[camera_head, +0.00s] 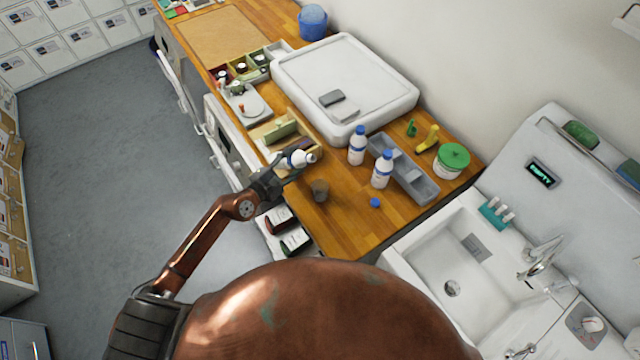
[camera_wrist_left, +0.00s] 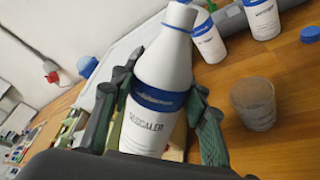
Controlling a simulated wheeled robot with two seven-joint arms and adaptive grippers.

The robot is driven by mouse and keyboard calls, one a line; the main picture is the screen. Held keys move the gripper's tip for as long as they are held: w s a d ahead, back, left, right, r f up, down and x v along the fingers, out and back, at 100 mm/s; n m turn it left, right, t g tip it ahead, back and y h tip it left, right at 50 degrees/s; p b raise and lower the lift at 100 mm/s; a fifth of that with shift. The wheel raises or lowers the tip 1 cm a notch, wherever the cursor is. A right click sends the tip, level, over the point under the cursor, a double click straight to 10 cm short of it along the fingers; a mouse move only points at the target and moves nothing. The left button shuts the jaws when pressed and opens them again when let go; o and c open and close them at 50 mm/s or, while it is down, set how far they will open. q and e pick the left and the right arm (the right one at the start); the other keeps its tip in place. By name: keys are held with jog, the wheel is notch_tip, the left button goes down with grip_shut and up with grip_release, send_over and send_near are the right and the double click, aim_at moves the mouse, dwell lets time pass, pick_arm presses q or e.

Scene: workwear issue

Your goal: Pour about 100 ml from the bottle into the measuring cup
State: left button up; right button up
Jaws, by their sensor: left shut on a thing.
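My left gripper (camera_head: 284,168) is shut around the middle of a white bottle (camera_head: 299,158) with a blue label band. The measuring cup (camera_head: 320,191), small and brownish, stands on the wooden counter to the right of the gripper. It also shows in the left wrist view (camera_wrist_left: 254,108). The bottle is apart from the cup, and no stream is visible. I cannot tell the cup's level. My right gripper is not in view.
Two blue-capped bottles (camera_head: 357,147) (camera_head: 382,171) stand beside a grey divided tray (camera_head: 412,181). A loose blue cap (camera_head: 375,203) lies near the cup. A wooden tray (camera_head: 270,132) is behind the gripper. A sink (camera_head: 455,262) lies right of the counter edge.

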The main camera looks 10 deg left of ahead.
aim_at(292, 165)
pick_arm(q)
jog(key=shift+w+a+f+m+y+p, duration=0.15)
jog(key=shift+a+f+m+y+p, duration=0.25)
jog(key=shift+m, duration=0.3)
jog(key=shift+f+m+p, duration=0.3)
jog(key=shift+f+m, duration=0.4)
jog(key=shift+f, duration=0.05)
jog(key=shift+d+f+m+y+p, duration=0.2)
jog(key=shift+f+m+y+p, duration=0.15)
jog(key=shift+f+m, duration=0.2)
jog(key=shift+d+f+m, duration=0.15)
jog(key=shift+f+m, duration=0.1)
jog(key=shift+f, duration=0.15)
jog(key=shift+f+m+y+p, duration=0.1)
jog(key=shift+m+y+p, duration=0.2)
jog(key=shift+p, duration=0.45)
jog(key=shift+a, duration=0.2)
jog(key=shift+a, duration=0.55)
jog(key=shift+a, duration=0.2)
jog(key=shift+m+p, duration=0.3)
jog(key=shift+p, duration=0.1)
dwell(0.3)
